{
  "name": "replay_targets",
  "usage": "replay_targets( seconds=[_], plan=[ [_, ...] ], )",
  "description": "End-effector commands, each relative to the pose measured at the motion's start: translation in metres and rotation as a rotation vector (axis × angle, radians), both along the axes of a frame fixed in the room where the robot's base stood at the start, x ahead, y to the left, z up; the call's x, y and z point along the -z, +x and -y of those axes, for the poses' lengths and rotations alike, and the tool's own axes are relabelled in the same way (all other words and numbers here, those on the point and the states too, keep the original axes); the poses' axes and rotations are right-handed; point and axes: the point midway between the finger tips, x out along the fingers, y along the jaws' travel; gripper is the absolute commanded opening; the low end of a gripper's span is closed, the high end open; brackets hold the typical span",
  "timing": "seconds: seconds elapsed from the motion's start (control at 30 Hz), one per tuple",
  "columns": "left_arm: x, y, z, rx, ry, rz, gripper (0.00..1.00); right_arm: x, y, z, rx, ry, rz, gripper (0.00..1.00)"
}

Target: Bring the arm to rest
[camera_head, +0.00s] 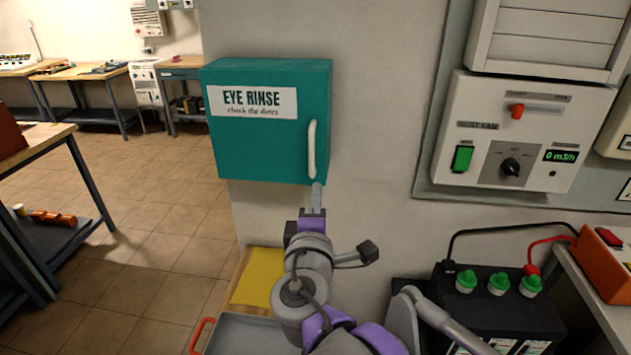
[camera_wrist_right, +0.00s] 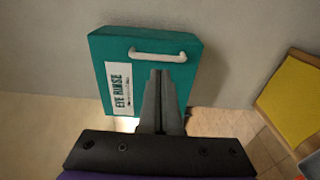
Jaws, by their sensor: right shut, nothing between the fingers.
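My right gripper (camera_head: 317,188) is shut and empty, with its fingertips just below the lower end of a pale handle (camera_head: 312,150). The handle is on the door of a teal "EYE RINSE" wall cabinet (camera_head: 265,150), which is shut. In the right wrist view the shut fingers (camera_wrist_right: 160,75) point at the cabinet (camera_wrist_right: 190,52), their tips just short of the handle (camera_wrist_right: 157,55). I cannot tell whether they touch it. My right arm reaches up from the bottom middle of the head view. My left gripper is not in view.
A control panel (camera_head: 508,130) hangs on the wall at right. Below it stands a black battery (camera_head: 500,315) with green caps and cables. A yellow sheet (camera_head: 260,276) and a grey tray (camera_head: 245,335) lie below the cabinet. Workbenches (camera_head: 90,70) stand at left, with open floor between.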

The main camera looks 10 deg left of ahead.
Motion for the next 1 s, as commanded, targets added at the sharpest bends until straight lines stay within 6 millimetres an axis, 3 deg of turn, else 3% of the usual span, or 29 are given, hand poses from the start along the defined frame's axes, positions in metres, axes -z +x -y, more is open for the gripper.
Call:
replay_targets(
  seconds=[0.23,0.37,0.53,0.6,0.7,0.83,1.0],
  plan=[
    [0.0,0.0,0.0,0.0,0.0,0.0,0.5,0.004,-0.018,0.013,0.019,0.015,-0.016,0.0],
    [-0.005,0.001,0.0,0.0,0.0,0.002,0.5,0.029,-0.019,0.059,0.123,0.097,-0.105,0.0],
    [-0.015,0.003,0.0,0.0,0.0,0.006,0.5,0.097,-0.044,0.159,0.374,0.331,-0.322,0.0],
    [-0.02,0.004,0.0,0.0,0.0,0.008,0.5,0.129,-0.065,0.195,0.482,0.451,-0.415,0.0],
    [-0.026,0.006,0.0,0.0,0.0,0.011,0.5,0.173,-0.102,0.233,0.624,0.634,-0.543,0.0],
    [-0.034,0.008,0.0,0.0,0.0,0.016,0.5,0.223,-0.153,0.257,0.777,0.89,-0.692,0.0],
    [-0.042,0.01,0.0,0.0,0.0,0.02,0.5,0.263,-0.202,0.257,0.889,1.182,-0.829,0.0]
  ],
)
